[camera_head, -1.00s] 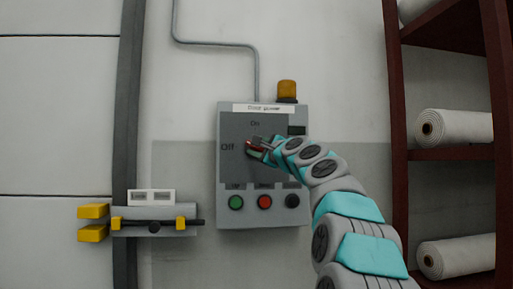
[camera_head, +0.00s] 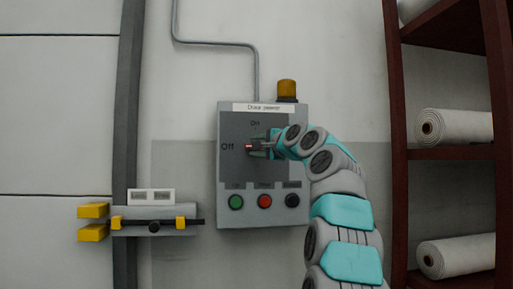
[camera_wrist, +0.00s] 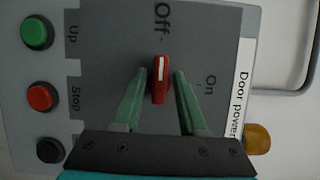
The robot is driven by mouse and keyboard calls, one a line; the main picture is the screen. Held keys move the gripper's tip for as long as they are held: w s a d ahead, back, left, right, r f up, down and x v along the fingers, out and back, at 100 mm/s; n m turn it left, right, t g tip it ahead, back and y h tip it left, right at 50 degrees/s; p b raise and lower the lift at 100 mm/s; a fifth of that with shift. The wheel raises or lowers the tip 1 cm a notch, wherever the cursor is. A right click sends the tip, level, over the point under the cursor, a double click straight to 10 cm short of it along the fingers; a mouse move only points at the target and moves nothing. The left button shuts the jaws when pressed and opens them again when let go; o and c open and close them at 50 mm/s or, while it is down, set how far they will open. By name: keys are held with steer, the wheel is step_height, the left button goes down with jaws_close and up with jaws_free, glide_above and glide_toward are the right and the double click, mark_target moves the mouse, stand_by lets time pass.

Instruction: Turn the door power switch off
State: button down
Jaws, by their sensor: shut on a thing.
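The door power switch (camera_wrist: 160,80) is a red knob with a white pointer line. In the wrist view its line points at the "Off" label. In the head view the red knob (camera_head: 249,147) shows at the gripper's tip, pointing left toward "Off". My gripper (camera_wrist: 161,74) has its two green fingers on either side of the knob and is shut on it. In the head view my gripper (camera_head: 259,148) comes level from the right. The grey control box (camera_head: 240,215) carries the label "Door power" at its top. My gripper hides part of the knob in the head view.
Green (camera_head: 236,202), red (camera_head: 265,202) and black (camera_head: 292,201) buttons sit below the switch. An amber lamp (camera_head: 287,90) stands on the box's top right. A yellow-ended latch (camera_head: 155,222) is at lower left. A shelf with white rolls (camera_head: 455,126) stands at right.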

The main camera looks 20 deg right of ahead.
steer(key=shift+a+f+n+g, duration=0.15)
steer(key=shift+n+g, duration=0.15)
stand_by(0.5)
steer(key=c, duration=0.8)
jaws_free()
steer(key=shift+a, duration=0.1)
steer(key=shift+o, duration=0.2)
steer(key=s+d+b, duration=0.1)
steer(key=s+b, duration=0.1)
steer(key=s, duration=0.5)
steer(key=shift+s+b, duration=0.3)
steer(key=shift+s, duration=0.05)
